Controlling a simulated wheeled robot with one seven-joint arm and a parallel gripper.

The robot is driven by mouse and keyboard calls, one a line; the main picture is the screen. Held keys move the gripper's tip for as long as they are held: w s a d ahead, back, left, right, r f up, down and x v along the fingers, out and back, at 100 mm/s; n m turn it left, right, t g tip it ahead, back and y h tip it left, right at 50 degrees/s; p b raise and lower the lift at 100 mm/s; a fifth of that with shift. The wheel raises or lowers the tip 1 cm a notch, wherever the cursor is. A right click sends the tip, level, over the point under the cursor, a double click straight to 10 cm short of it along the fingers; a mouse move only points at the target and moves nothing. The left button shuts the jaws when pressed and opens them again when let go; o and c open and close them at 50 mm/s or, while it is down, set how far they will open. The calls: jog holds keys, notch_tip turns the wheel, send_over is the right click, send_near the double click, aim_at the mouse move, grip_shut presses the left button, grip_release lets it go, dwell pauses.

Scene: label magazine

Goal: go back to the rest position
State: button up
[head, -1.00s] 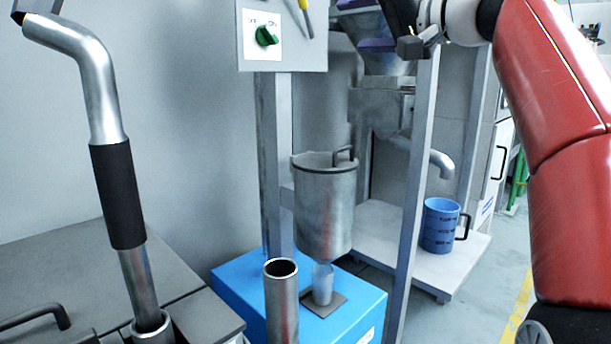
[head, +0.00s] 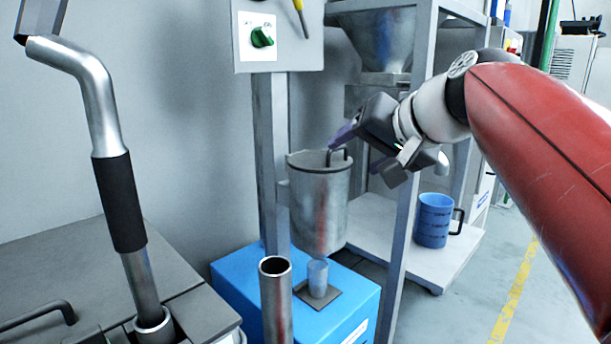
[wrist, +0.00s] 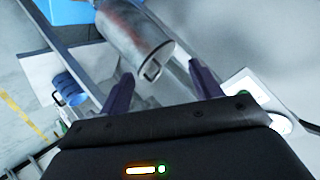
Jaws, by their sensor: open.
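My gripper (head: 352,150) is in the middle of the head view, just right of the lidded metal canister (head: 320,208) and pointing left and down. In the wrist view its two purple fingers (wrist: 162,92) stand wide apart with nothing between them. I cannot tell whether a fingertip touches the lid, but a gap seems to show in the wrist view. My red and white arm reaches in from the right.
A grey panel with a green knob (head: 262,37) is on the post. A metal hopper (head: 375,40), a frame post (head: 408,200) and a blue mug (head: 434,220) are close by. A bent metal pipe (head: 98,95) stands left.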

jog(key=s+d+f+n+g+h+p, duration=0.1)
jog(key=s+d+f+g+h, duration=0.1)
jog(key=s+f, duration=0.7)
jog(key=s+d+f+g+h+p, duration=0.2)
jog(key=s+d+f+h, duration=0.2)
jog(key=s+f, duration=0.6)
notch_tip(320, 180, down, 7)
jog(key=shift+s+d+r+n, duration=0.1)
jog(key=shift+s+d+n, duration=0.15)
jog(key=shift+d+n, duration=0.15)
